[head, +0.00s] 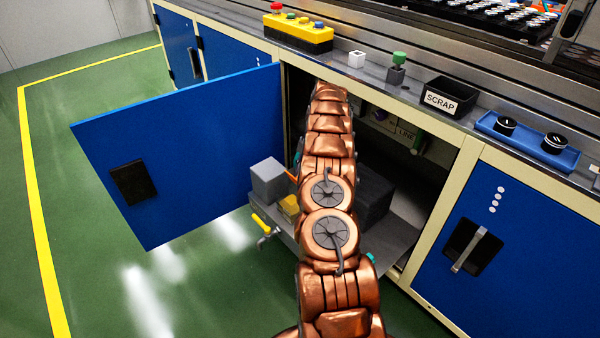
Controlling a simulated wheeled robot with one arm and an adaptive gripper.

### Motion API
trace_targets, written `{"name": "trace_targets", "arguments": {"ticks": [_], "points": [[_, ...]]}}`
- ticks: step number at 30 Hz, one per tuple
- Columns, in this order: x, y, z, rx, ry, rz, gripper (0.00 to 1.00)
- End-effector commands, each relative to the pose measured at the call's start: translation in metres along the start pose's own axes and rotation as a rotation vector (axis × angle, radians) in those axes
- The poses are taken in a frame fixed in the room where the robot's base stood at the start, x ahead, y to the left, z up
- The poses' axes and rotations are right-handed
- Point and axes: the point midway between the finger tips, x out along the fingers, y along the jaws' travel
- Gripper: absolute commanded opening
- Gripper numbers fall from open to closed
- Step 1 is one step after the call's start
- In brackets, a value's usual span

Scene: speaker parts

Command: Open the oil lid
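My copper arm reaches into the open cabinet (447,170), and its far end passes into the dark upper part of the opening. My gripper is not visible; the arm and the cabinet's top edge hide that area. I cannot make out an oil lid.
The blue cabinet door (200,150) stands wide open at left. A grey block (268,181) and a yellow block (289,207) sit on the low grey shelf (405,232), left of my arm. The counter above holds a yellow button box (297,36) and a black SCRAP bin (447,95). Green floor at left is clear.

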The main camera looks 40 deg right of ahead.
Motion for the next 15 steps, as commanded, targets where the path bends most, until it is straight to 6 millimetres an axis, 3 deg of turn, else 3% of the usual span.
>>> {"name": "trace_targets", "arguments": {"ticks": [15], "points": [[-0.003, 0.0032, 0.0001, -0.01, 0.034, 0.01, 0.0]]}}
